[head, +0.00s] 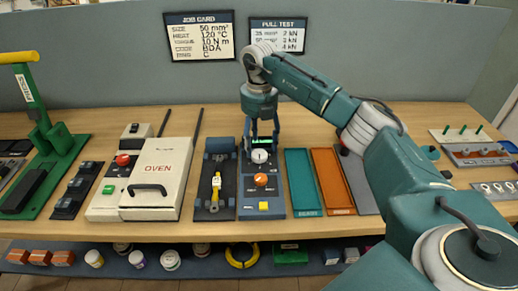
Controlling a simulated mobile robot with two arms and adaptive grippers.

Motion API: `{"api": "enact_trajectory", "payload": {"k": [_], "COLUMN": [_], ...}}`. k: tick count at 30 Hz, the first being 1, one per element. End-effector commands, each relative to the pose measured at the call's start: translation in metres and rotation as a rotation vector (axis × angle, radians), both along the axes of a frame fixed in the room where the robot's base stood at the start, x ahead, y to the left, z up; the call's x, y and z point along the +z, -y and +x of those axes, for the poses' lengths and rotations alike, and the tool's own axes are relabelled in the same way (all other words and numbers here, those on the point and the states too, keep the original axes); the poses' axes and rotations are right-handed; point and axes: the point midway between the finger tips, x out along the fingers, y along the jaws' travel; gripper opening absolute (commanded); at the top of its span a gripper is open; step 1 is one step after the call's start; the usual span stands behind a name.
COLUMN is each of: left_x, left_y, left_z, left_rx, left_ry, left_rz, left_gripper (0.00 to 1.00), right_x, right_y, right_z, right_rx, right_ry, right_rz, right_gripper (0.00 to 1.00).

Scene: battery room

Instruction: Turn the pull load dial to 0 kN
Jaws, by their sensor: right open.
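A blue panel (275,192) lies on the bench and carries a white-topped dial (260,156), an orange knob (261,180) and a yellow button (264,206). A small green-lit display (262,141) sits at its back. Which control is the pull load dial, and its reading, is too small to tell. My right gripper (262,148) points down with its fingers apart, one on each side of the white dial. I cannot tell whether they touch it. My left gripper is not in view.
A blue fixture (216,180) with a yellow-ended part stands just left of the panel. A white oven (158,178) is further left. Teal (303,183) and orange (332,181) trays lie to the right. A pull test card (278,36) and job card (200,36) hang on the wall.

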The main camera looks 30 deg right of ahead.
Motion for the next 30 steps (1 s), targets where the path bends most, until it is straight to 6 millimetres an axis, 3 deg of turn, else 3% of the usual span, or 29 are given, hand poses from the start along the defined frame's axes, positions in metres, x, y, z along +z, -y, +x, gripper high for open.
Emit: {"api": "enact_trajectory", "payload": {"k": [4,10,18,25,30], "left_x": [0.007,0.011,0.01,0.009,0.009], "left_y": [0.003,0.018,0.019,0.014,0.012], "left_z": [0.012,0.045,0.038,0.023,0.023], "left_rx": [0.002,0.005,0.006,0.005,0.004], "left_ry": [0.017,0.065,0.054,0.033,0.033], "left_rz": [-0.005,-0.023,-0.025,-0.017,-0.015], "left_gripper": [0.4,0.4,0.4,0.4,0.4], "right_x": [-0.022,-0.037,-0.039,-0.039,-0.039], "right_y": [-0.001,-0.001,-0.001,-0.001,-0.001], "right_z": [-0.001,0.0,0.0,0.0,-0.001], "right_rx": [0.001,0.002,0.002,0.002,0.005], "right_ry": [-0.003,-0.001,0.001,0.0,-0.003], "right_rz": [0.0,0.001,0.001,0.001,0.002], "right_gripper": [0.58,0.58,0.58,0.14,0.14]}}
